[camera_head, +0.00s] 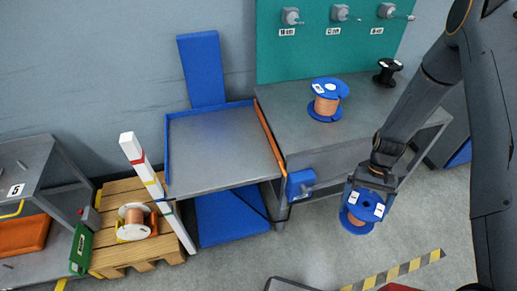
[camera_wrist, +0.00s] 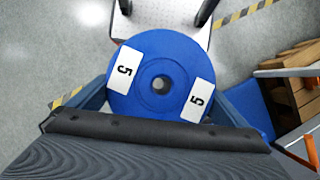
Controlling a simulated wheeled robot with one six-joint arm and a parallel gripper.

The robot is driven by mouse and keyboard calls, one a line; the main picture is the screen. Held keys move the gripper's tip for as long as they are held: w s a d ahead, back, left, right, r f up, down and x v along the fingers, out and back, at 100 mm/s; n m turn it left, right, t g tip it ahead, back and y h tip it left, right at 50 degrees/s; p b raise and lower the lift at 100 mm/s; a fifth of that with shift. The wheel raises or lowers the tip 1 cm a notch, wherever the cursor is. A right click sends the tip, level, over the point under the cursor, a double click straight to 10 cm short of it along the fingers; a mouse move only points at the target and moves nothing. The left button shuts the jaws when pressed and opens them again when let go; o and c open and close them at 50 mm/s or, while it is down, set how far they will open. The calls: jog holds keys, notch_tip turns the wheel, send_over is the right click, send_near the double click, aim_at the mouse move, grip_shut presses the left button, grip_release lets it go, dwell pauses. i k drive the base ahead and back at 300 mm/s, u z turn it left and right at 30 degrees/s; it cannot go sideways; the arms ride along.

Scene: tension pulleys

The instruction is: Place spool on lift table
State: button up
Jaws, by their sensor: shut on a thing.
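A blue-flanged spool with copper-coloured winding (camera_head: 357,220) hangs in my gripper (camera_head: 366,196) at the right of the head view, in front of the workbench and above the floor. In the wrist view the spool's round blue flange (camera_wrist: 160,80) shows a centre hole and two white labels reading 5. The jaws of my gripper (camera_wrist: 160,105) sit at both sides of the flange, shut on the spool. The lift table (camera_head: 222,145) has a bare grey top with blue edging and an orange strip on its right side. Its blue base shows below.
Another blue spool (camera_head: 327,100) and a black spool (camera_head: 387,72) stand on the workbench (camera_head: 285,100). A white-flanged spool (camera_head: 137,221) lies on a wooden pallet (camera_head: 110,195) by a striped post (camera_head: 150,180). A blue box (camera_head: 301,184) juts from the bench front.

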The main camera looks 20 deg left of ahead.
aim_at(227, 152)
jog(key=u, duration=1.45)
